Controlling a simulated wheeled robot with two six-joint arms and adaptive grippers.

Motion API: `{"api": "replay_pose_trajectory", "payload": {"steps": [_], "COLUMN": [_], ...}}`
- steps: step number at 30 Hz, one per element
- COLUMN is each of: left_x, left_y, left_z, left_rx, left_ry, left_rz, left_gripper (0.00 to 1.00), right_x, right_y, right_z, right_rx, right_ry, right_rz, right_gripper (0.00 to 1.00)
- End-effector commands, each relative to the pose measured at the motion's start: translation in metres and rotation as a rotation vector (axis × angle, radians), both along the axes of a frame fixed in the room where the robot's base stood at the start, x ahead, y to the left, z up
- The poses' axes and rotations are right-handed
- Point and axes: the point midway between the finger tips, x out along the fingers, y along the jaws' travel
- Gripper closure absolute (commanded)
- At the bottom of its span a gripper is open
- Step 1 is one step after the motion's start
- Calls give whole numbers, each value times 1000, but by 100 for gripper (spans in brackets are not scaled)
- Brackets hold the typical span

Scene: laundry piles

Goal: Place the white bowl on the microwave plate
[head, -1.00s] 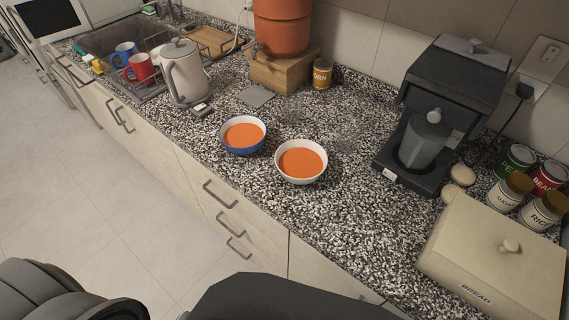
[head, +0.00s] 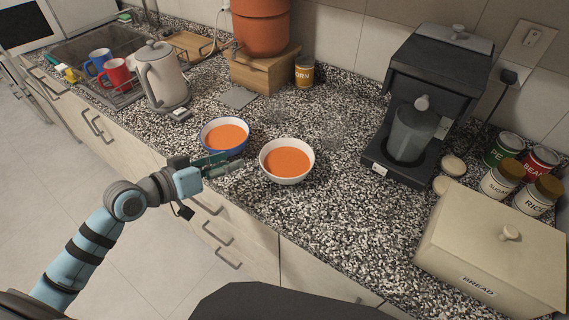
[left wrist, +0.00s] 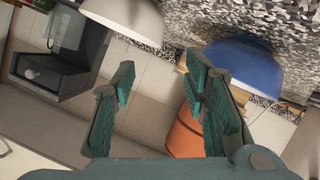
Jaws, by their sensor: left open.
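The white bowl (head: 287,180) stands upright on the speckled counter and holds orange contents. Part of its white outside (left wrist: 130,14) shows at the top of the left wrist view. My left gripper (head: 228,164) is open and empty. It is just left of the white bowl and at the near side of the blue bowl. In the left wrist view the parted fingers (left wrist: 160,78) have nothing between them. The microwave (head: 22,25) is partly in view at the top left of the head view. Its plate is not visible. My right gripper is not in view.
The blue bowl (head: 204,143), also with orange contents, stands close to the left of the white bowl; it shows in the left wrist view (left wrist: 238,68). A kettle (head: 162,80) stands farther left, a coffee machine (head: 435,85) and bread box (head: 490,245) to the right.

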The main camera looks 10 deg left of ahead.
Motion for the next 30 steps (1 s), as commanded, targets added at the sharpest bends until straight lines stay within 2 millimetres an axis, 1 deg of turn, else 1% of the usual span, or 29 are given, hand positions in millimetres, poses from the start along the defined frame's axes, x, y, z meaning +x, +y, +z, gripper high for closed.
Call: {"api": "replay_pose_trajectory", "payload": {"steps": [1,3,6,9,14,19,22,27,29,30], "left_x": [10,26,45,57,70,97,105,105,105,105], "left_y": [-7,-18,-29,-36,-44,-60,-64,-64,-64,-64], "left_z": [-4,-11,-20,-27,-31,-42,-46,-46,-46,-46], "left_rx": [-13,-15,-8,-4,-4,-4,0,2,1,1], "left_ry": [-4,-2,0,2,2,3,3,3,3,3], "left_rz": [0,1,-1,-1,-2,-2,-3,-3,-3,-3], "left_gripper": [59,59,59,59,59,59,59,59,67,74], "right_x": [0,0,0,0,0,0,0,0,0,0], "right_y": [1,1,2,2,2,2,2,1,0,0], "right_z": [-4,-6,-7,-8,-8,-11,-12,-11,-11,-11], "right_rx": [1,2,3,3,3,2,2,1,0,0], "right_ry": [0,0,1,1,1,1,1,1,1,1], "right_rz": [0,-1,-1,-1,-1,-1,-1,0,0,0], "right_gripper": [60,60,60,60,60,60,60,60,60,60]}}
